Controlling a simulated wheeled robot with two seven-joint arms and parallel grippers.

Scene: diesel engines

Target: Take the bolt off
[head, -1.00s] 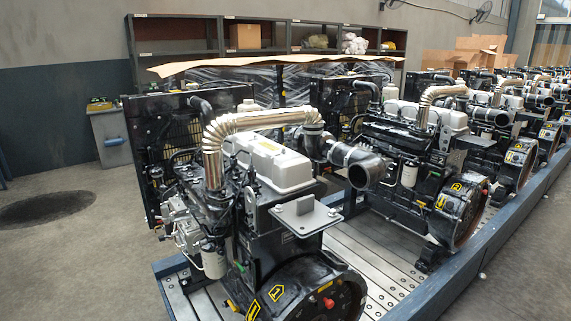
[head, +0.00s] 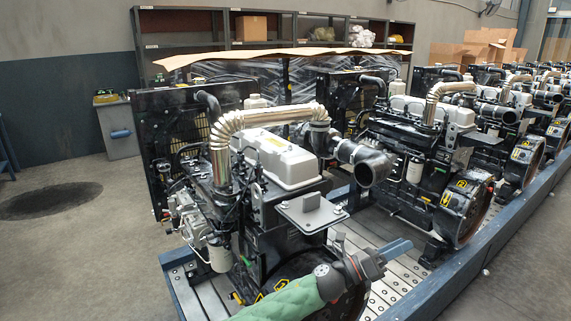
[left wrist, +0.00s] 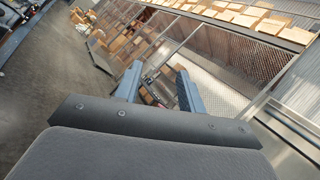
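The nearest diesel engine (head: 275,190) stands on a slatted metal rack, with a silver elbow pipe on top. A flat grey bracket plate (head: 311,212) with an upright block sticks out of its near end. My left gripper (head: 376,246) is in front of the engine, below and right of the plate, touching nothing that I can see. In the left wrist view its two fingers (left wrist: 158,85) are apart with nothing between them. My right gripper is not in view.
More engines (head: 430,165) stand in a row to the back right. A blue rack rail (head: 470,265) runs along the right side. Shelves (head: 270,30) with boxes line the back wall. Floor (head: 85,255) at the left is clear around a dark round patch.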

